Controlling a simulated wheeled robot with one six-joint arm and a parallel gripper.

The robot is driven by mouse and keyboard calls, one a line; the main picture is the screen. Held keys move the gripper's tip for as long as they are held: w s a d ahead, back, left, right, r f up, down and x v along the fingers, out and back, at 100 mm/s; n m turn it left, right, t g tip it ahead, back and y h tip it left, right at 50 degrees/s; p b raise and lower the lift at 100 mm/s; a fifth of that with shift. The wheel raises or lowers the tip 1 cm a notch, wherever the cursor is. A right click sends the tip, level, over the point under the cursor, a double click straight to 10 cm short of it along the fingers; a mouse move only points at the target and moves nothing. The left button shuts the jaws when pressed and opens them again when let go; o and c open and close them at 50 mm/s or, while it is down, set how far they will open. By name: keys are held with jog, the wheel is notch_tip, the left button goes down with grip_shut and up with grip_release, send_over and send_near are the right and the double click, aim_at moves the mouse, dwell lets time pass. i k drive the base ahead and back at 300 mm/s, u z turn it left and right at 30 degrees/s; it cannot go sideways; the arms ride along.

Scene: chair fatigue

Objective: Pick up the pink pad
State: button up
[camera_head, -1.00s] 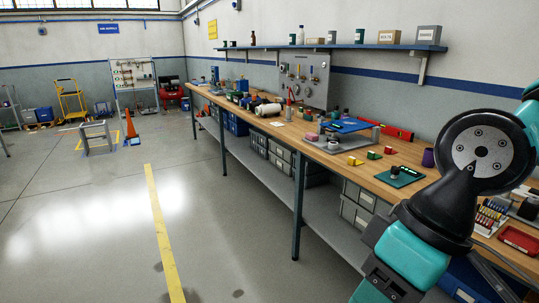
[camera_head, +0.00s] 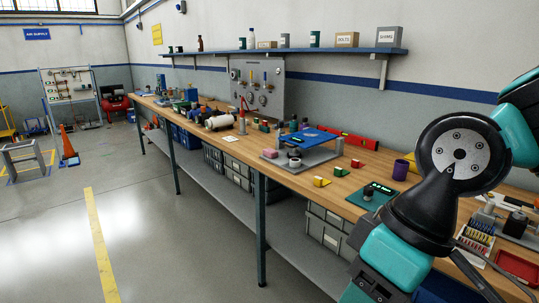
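A small pink pad (camera_head: 270,154) lies on the wooden workbench (camera_head: 237,154), at the left front of a grey plate fixture (camera_head: 316,155) with a blue plate (camera_head: 306,136) on top. A small round light part sits just right of the pad. My arm fills the right side of the picture, well apart from the pad. My gripper's fingertips are not visible, so whether it holds anything does not show.
Yellow, red and green blocks (camera_head: 321,182) and a green board (camera_head: 371,196) lie on the bench between the fixture and my arm.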

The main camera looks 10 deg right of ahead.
aim_at(271, 153)
jog(key=u, duration=0.15)
jog(key=i, duration=0.4)
jog(key=u, duration=0.65)
jog(key=i, duration=2.15)
jog(key=z, duration=0.55)
